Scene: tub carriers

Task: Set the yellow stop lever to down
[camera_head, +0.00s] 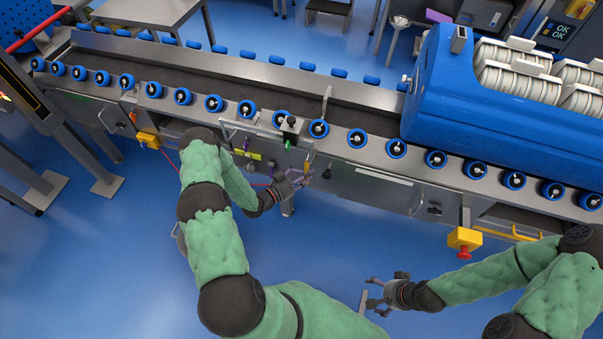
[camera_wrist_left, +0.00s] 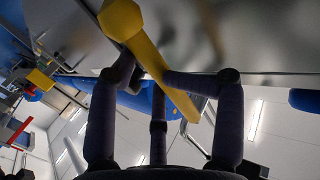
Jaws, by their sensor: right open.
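In the head view my left gripper (camera_head: 298,181) is at the conveyor's front side panel. A small orange-yellow strip just above its fingers may be the lever. My right gripper (camera_head: 376,296) is open and empty, above the blue floor and away from the conveyor.
The roller conveyor (camera_head: 345,112) with blue-rimmed wheels crosses the view. A large blue tub carrier (camera_head: 480,100) holding white stacks stands on its right part. A yellow box with a red button (camera_head: 464,240) hangs on the front. The floor before the conveyor is clear.

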